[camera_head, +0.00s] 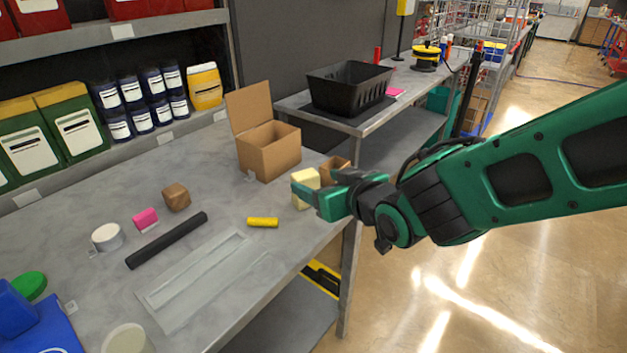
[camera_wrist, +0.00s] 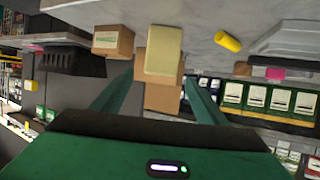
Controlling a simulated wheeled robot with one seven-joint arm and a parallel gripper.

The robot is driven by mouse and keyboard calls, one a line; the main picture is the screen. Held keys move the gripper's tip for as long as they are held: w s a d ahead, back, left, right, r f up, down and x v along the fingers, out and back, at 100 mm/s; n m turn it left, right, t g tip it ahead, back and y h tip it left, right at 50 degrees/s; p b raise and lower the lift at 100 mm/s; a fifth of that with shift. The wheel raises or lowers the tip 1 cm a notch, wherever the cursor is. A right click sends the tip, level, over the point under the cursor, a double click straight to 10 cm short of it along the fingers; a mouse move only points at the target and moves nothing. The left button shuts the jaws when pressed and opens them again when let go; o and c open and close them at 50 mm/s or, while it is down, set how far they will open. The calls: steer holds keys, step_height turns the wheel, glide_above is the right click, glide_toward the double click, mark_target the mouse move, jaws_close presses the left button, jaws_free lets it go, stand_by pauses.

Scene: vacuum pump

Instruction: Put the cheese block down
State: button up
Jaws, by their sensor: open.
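The cheese block (camera_head: 305,186) is a pale yellow block on the grey table near its right edge. It also shows in the wrist view (camera_wrist: 164,50), just ahead of the fingertips and roughly centred between them. My gripper (camera_head: 312,196) is open, its green fingers close to the block and partly covering it in the head view. In the wrist view the two fingers (camera_wrist: 160,78) stand apart, with room on both sides of the block. I see no finger pressing on it.
An open cardboard box (camera_head: 268,150) stands behind the block, and a small brown box (camera_head: 335,168) is close beside my gripper. A yellow cylinder (camera_head: 262,222) lies to the left, with a black bar (camera_head: 167,240) farther left. A black crate (camera_head: 349,90) sits on the back table.

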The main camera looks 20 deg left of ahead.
steer(key=v, duration=0.7)
steer(key=w+d+f+m+h, duration=0.2)
steer(key=w+d+h, duration=0.1)
steer(key=d, duration=0.7)
steer(key=w+d+f+m+h, duration=0.1)
steer(key=w+d+m+h, duration=0.15)
steer(key=d, duration=0.75)
steer(key=s+d+f+m+g+h, duration=0.1)
steer(key=s+d+m+g+h, duration=0.1)
steer(key=d, duration=0.6)
steer(key=s+d+f+m+g+h, duration=0.1)
steer(key=d+f+m+h, duration=0.1)
steer(key=d, duration=0.7)
steer(key=s+d+m+g, duration=0.3)
steer(key=s+d, duration=0.4)
steer(key=s, duration=0.4)
steer(key=s+d+m+g, duration=0.3)
steer(key=s+d, duration=0.3)
steer(key=s, duration=0.5)
steer(key=shift+d+m+g, duration=0.3)
steer(key=shift+d+m, duration=0.05)
steer(key=shift+m, duration=0.1)
